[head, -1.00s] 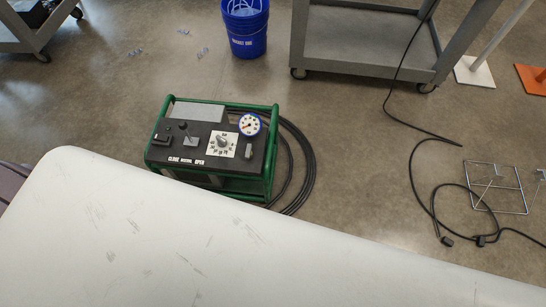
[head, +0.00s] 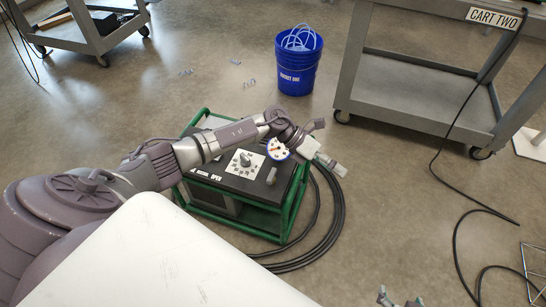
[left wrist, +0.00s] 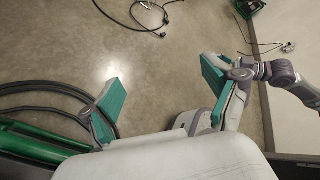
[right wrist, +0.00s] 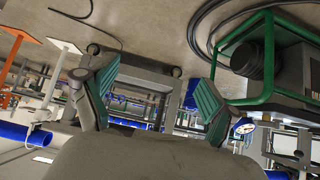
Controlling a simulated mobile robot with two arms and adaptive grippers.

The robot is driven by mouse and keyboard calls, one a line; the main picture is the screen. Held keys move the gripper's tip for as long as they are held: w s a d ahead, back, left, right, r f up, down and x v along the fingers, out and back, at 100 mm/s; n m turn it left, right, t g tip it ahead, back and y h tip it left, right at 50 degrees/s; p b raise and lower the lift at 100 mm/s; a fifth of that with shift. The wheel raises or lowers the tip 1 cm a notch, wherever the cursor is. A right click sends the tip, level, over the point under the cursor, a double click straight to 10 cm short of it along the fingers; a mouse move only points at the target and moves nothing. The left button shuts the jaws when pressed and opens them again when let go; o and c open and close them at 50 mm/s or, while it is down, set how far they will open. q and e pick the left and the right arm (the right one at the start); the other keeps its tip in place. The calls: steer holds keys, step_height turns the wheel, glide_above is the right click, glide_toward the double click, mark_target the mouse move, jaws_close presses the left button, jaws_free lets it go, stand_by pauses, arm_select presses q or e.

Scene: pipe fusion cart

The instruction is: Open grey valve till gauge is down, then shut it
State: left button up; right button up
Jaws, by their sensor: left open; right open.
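The pump unit (head: 215,206) is a dark panel in a green tube frame on the floor. A round white gauge (head: 278,149) with a blue rim sits at its far right; its needle is too small to read. A grey knob (head: 245,160) on a white marked plate and a small upright grey handle (head: 271,176) stand near the gauge. I cannot tell which is the grey valve. My left arm hides the panel's left part. My left gripper (head: 330,148) is open and empty, right of the gauge. My right gripper (head: 399,300) is open at the bottom edge.
A black hose (head: 335,222) is coiled right of the unit. A blue bucket (head: 298,70) and a grey cart (head: 415,85) stand behind it. A pale surface (head: 150,255) fills the lower left. A black cable (head: 457,205) lies on the floor at right.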

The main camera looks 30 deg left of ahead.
arm_select(q)
steer(key=s+a+f+m+g+y+b, duration=0.2)
steer(key=a+m+y+b, duration=0.2)
steer(key=a+m+y, duration=0.3)
steer(key=m+y+b, duration=0.3)
steer(key=y+b, duration=0.2)
glide_above(272, 174)
step_height(272, 174, down, 5)
steer(key=shift+s+f, duration=0.1)
step_height(272, 174, down, 6)
steer(key=shift+r+b, duration=0.25)
steer(key=shift+b, duration=0.55)
steer(key=shift+f, duration=0.45)
arm_select(e)
steer(key=w+a+r+t+y, duration=0.1)
steer(key=r+t, duration=0.6)
steer(key=r, duration=0.8)
steer(key=a+r+t+y, duration=0.2)
steer(key=r+t, duration=0.5)
steer(key=r, duration=0.7)
steer(key=shift+w+r+n+y, duration=0.3)
steer(key=shift+w+r+y, duration=0.1)
steer(key=shift+y, duration=0.3)
arm_select(q)
steer(key=shift+c, duration=0.3)
steer(key=c, duration=1.1)
arm_select(e)
steer(key=shift+f, duration=0.1)
